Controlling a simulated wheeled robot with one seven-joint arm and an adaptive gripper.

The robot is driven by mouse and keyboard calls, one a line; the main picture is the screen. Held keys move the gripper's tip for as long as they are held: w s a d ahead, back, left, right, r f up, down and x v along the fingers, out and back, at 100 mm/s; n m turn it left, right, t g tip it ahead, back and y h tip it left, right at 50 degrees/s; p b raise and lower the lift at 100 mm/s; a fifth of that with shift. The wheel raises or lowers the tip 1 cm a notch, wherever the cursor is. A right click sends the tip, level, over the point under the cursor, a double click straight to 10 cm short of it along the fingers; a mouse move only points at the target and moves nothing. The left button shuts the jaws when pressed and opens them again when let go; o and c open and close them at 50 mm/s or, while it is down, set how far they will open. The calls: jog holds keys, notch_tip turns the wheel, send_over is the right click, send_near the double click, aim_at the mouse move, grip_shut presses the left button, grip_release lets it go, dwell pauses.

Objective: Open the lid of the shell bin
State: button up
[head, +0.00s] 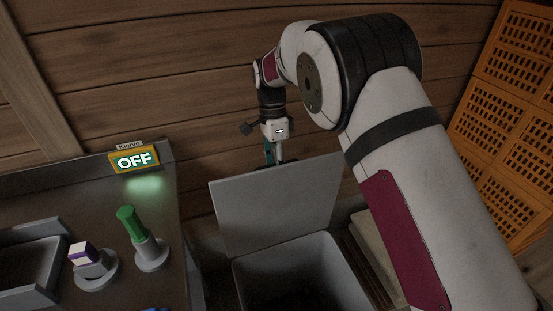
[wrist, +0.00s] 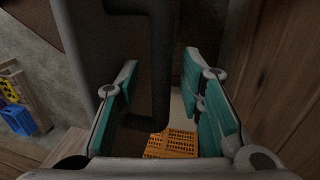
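The shell bin (head: 335,243) is a grey, open-topped box at the bottom middle of the head view, and its inside is dark. Its flat grey lid (head: 278,208) stands raised, nearly upright, at the back of the opening. My gripper (head: 275,160) is at the lid's top edge, on its far side, with the fingertips partly hidden. In the wrist view my gripper (wrist: 163,100) has its teal-padded fingers wide apart. A dark, bent handle bar (wrist: 159,60) runs between them, with gaps to both fingers. I cannot see either finger pressing on it.
Orange crates (head: 515,120) stand at right. A plank wall (head: 150,70) is close behind my gripper.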

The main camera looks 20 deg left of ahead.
jog(key=v, duration=1.2)
jog(key=s+d+r+n+t+y+p, duration=0.1)
jog(key=s+d+r+n+p, duration=0.3)
jog(key=d+r, duration=0.7)
jog(key=s+d+r+t+y+p, duration=0.1)
jog(key=s+d+r+p, duration=0.1)
jog(key=s+d+r, duration=0.65)
jog(key=s+d+r+n+t+p, duration=0.25)
jog(key=s+d+r, duration=0.25)
jog(key=s+d, duration=0.65)
jog(key=s+d+f+n+t+p, duration=0.1)
jog(key=s+d+f+n, duration=0.1)
jog(key=s, duration=0.5)
jog(key=s+d+f+n+p, duration=0.2)
jog(key=s+d, duration=0.2)
jog(key=s, duration=0.3)
jog(key=shift+f+t+h, duration=0.15)
jog(key=shift+t+h, duration=0.15)
jog(key=shift+t, duration=0.05)
